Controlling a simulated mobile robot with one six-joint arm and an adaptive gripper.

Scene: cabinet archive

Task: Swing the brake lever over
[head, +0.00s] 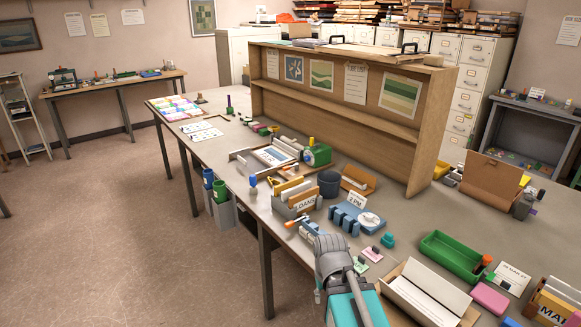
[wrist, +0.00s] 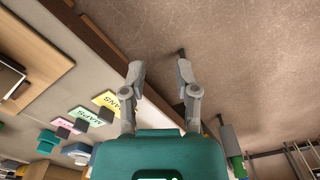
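My gripper (wrist: 161,70) is open and empty in the wrist view, its two grey fingers apart over the table's edge and the floor. In the head view it is at the near edge of the long table, seen from behind, and its fingertips are hard to make out. Just left of it in the head view lies a blue-grey piece with an orange end (head: 290,223), partly hidden by my gripper. It may be the brake lever, but I cannot tell for sure. A green machine with an orange knob (head: 318,154) stands farther back on the table.
The long table (head: 235,165) holds a card box (head: 297,203), a blue punch-like device (head: 350,218), a dark cup (head: 329,184), a green tray (head: 453,254) and an open white-lined box (head: 425,297). A wooden shelf unit (head: 345,110) stands behind. The floor at left (head: 110,230) is clear.

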